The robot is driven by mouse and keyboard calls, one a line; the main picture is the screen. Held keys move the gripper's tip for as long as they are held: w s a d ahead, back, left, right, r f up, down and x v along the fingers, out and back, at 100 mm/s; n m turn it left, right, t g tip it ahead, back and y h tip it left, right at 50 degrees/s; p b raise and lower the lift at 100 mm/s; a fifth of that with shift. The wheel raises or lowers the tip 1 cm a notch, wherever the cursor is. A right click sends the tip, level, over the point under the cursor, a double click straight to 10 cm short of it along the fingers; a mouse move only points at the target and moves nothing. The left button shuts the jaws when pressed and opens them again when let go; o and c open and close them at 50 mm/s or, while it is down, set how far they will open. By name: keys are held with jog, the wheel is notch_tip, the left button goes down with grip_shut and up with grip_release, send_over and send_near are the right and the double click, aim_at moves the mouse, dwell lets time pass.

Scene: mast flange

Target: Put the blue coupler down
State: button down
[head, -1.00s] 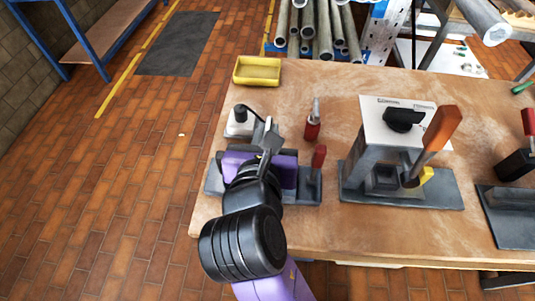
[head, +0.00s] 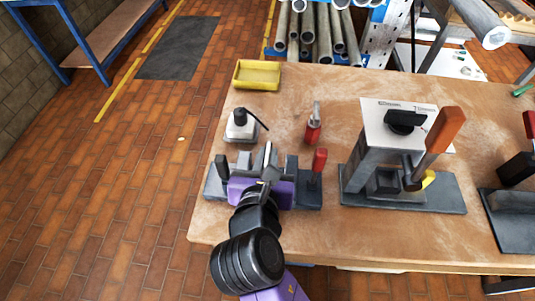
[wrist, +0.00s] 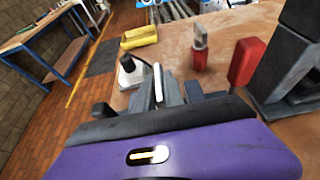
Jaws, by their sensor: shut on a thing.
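My gripper (head: 267,163), with its purple body, is over the grey clamp fixture (head: 312,198) at the table's left front. In the wrist view my gripper (wrist: 160,95) shows its purple body across the bottom, with grey finger parts beyond. The jaws are closed, but what they hold is hidden; no blue surface of the coupler shows in either view. I cannot tell whether the held coupler touches the fixture. A red-handled clamp (head: 319,162) stands at the fixture's right end, and a dark post (head: 222,164) at its left.
A grey device with a black cable (head: 240,124), a yellow tray (head: 257,75) and a red-handled tool (head: 313,125) are behind the fixture. A press with an orange lever (head: 444,140) stands to the right. Bare wooden tabletop (head: 285,95) lies behind.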

jog(key=c, duration=1.5)
grip_release()
jog(key=shift+o, duration=0.2)
jog(key=shift+r, duration=0.15)
jog(key=v, duration=1.2)
